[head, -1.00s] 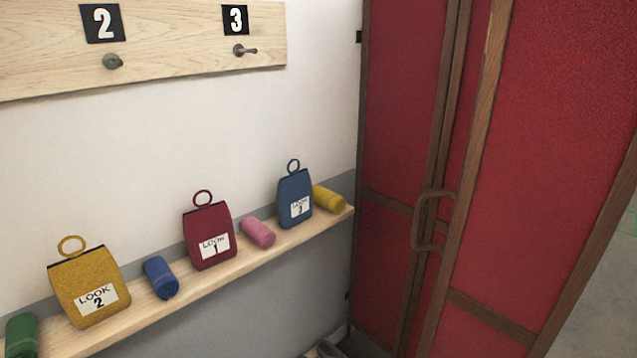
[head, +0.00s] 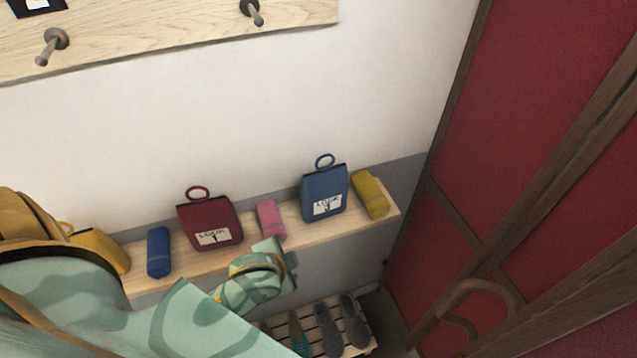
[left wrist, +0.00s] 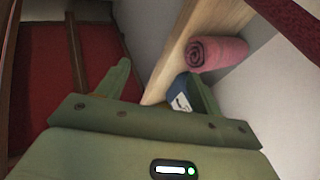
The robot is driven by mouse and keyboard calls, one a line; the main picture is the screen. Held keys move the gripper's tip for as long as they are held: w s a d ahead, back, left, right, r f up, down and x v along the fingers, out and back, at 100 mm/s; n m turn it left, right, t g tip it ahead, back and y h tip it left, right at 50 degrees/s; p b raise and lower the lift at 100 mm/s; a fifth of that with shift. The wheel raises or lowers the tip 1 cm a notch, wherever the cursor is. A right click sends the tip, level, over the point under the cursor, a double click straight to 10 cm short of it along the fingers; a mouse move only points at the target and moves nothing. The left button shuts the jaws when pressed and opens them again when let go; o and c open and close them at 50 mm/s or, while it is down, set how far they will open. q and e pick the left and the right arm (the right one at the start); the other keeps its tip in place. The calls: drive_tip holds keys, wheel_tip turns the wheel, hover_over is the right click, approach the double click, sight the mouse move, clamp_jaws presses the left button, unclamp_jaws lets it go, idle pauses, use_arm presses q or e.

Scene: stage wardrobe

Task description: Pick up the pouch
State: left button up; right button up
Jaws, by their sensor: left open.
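Three pouches with ring loops stand on the shelf. In the head view the dark red pouch (head: 211,221) is in the middle, the blue pouch (head: 325,190) is to its right, and the yellow pouch (head: 104,248) is at the left, partly hidden by my arm. My left gripper (head: 278,257) is in front of the shelf, below and between the red and blue pouches. In the left wrist view my left gripper (left wrist: 160,78) is open, and part of the blue pouch (left wrist: 182,93) with its white label shows beside one finger, apparently beyond it. Nothing is held.
The wooden shelf (head: 290,214) ends at the right. Below is a slatted rack (head: 318,334) with shoes. A peg board (head: 150,30) is above; a red panelled door (head: 530,130) stands right.

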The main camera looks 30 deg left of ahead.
use_arm(q)
drive_tip(key=w+d+r+m+h+p, duration=0.1)
drive_tip(key=w+d+r+m+h, duration=0.45)
drive_tip(key=d+r+h, duration=0.45)
drive_tip(key=n+y, duration=0.2)
drive_tip(key=n, duration=0.4)
approach(302, 188)
drive_tip(key=x, duration=0.5)
drive_tip(key=p+x, duration=0.1)
drive_tip(key=x, duration=0.2)
drive_tip(key=shift+s+d+f, duration=0.1)
drive_tip(key=shift+s, duration=0.25)
drive_tip(key=x, duration=0.5)
drive_tip(key=shift+w+a, duration=0.3)
drive_tip(key=shift+w, duration=0.1)
drive_tip(key=shift+s, duration=0.1)
use_arm(e)
drive_tip(key=r, duration=0.3)
drive_tip(key=shift+s+d+r, duration=0.1)
drive_tip(key=shift+d, duration=0.1)
use_arm(q)
drive_tip(key=c, duration=1.1)
